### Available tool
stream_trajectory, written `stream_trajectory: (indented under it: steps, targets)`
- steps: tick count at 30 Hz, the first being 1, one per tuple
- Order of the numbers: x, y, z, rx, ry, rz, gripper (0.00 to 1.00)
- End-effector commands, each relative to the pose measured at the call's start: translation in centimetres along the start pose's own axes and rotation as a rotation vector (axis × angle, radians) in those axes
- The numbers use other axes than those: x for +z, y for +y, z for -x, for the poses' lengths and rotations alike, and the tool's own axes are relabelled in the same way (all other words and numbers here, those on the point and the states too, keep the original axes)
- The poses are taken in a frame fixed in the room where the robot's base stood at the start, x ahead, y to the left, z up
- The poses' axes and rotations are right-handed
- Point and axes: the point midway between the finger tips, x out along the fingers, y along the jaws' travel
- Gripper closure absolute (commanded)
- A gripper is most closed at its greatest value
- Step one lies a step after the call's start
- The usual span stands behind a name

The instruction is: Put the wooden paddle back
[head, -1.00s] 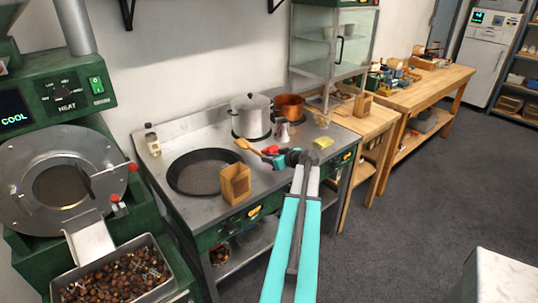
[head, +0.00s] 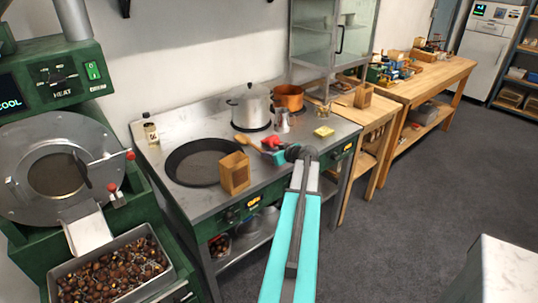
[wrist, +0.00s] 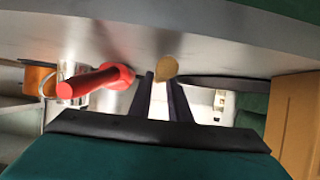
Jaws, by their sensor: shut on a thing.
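The gripper is shut on the paddle; the grip itself is mostly hidden by my wrist. A red-handled object (wrist: 95,84) lies close beside the fingers in the wrist view; its red also shows in the head view (head: 271,143). I cannot tell whether the paddle touches the counter.
A steel pot (head: 249,106), copper pot (head: 289,97) and yellow sponge (head: 324,131) are behind and to the right. A tray of chestnuts (head: 154,294) is at lower left.

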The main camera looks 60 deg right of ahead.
Motion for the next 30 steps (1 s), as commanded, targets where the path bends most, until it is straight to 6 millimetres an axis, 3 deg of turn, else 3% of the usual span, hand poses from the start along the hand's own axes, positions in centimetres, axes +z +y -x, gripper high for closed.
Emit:
stream_trajectory:
  steps: [30]
  targets:
    - [0.70, 0.01, -0.35, 0.000, 0.001, 0.000, 1.00]
